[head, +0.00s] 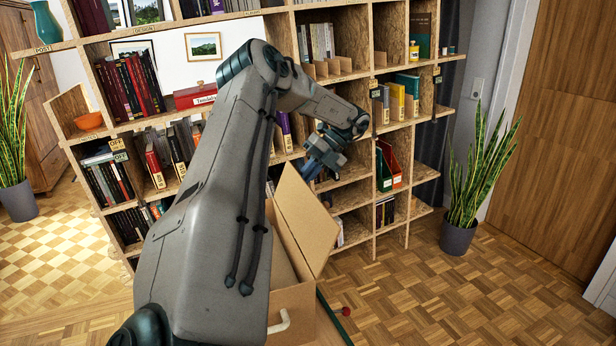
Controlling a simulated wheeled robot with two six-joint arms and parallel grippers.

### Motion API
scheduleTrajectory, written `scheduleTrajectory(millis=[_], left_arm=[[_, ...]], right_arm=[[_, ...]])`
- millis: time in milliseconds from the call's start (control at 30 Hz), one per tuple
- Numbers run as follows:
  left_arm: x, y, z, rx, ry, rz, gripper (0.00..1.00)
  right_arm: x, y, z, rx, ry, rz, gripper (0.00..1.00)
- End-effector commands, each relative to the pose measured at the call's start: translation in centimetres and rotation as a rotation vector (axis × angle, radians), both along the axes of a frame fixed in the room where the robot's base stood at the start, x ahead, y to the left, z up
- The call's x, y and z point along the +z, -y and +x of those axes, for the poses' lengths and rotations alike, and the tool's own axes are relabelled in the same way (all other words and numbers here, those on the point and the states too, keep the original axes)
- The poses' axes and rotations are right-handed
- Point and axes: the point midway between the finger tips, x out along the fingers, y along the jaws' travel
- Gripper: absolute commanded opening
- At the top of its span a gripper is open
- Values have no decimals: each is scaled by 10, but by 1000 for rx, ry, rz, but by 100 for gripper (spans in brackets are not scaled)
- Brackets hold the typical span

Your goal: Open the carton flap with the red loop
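An open cardboard carton (293,305) stands at the bottom centre, partly hidden behind my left arm. One flap (306,222) on its right side stands raised and tilted. A white handle-like loop (279,322) is on the carton's front face. I see no red loop; the carton's left part and its other flaps are behind my arm. My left gripper (314,169) is at the top of the raised flap, overlapping its upper edge in the picture. I cannot tell whether it touches the flap or whether its fingers are open. My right gripper is not in view.
A bookshelf (363,200) with books and boxes fills the background behind the carton. A dark green rod (334,319) and a red ball-like knob (346,311) are right of the carton. A potted plant (460,235) stands at right. The parquet floor (480,300) there is clear.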

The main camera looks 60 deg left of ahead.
Motion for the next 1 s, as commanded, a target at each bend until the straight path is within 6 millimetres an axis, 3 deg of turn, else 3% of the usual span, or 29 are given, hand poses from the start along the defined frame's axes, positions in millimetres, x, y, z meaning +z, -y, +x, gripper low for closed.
scheduleTrajectory(millis=[167, 200, 300, 667, 1000], left_arm=[[-5, 0, -2, 2, -4, -6, 0], [-5, 0, -2, 2, -4, -6, 13], [-4, 0, -2, 1, -3, -4, 30], [3, 0, 4, 0, 0, 1, 30], [47, 5, 46, 2, -1, 3, 30]], right_arm=[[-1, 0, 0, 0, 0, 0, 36], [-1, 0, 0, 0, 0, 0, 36], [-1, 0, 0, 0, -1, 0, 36], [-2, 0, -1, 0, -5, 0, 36], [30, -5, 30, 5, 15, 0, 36]])
